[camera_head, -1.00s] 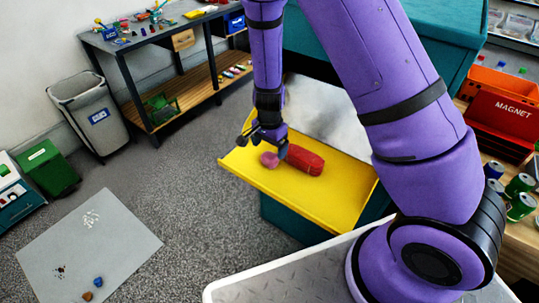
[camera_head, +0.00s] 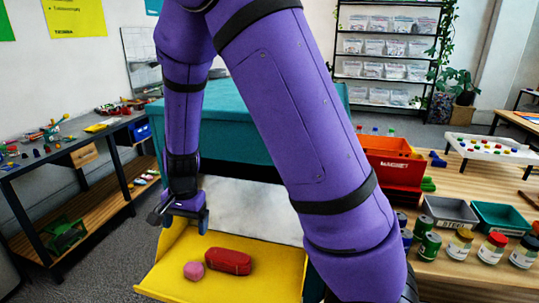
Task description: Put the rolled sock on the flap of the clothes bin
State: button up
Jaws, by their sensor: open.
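The pink rolled sock (camera_head: 193,270) lies on the yellow flap (camera_head: 165,280) of the clothes bin. The bin (camera_head: 262,128) is a large teal box, partly hidden behind my arm. A red oblong case (camera_head: 228,261) lies on the flap just right of the sock, very close to it; I cannot tell whether they touch. My gripper (camera_head: 183,218) is open and empty, above the flap's back left part. It is apart from the sock, which lies lower and nearer the camera.
A grey workbench (camera_head: 100,135) with small parts stands at the left. On the wooden table at the right are an orange-red MAGNET bin (camera_head: 392,172), a grey tray (camera_head: 450,212), a teal tray (camera_head: 500,217), cans and jars. My arm hides the middle of the view.

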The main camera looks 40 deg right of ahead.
jog(key=s+d+r+n+t, duration=0.2)
jog(key=s+d+r+n, duration=0.2)
jog(key=s+r, duration=0.8)
jog(key=s+d+r+n+t+h, duration=0.1)
jog(key=s+d+r+n, duration=0.3)
jog(key=s+r, duration=0.8)
notch_tip(320, 180, up, 2)
jog(key=shift+d+r+n+t, duration=0.1)
jog(key=shift+d+n+t, duration=0.3)
jog(key=shift+n+t, duration=0.5)
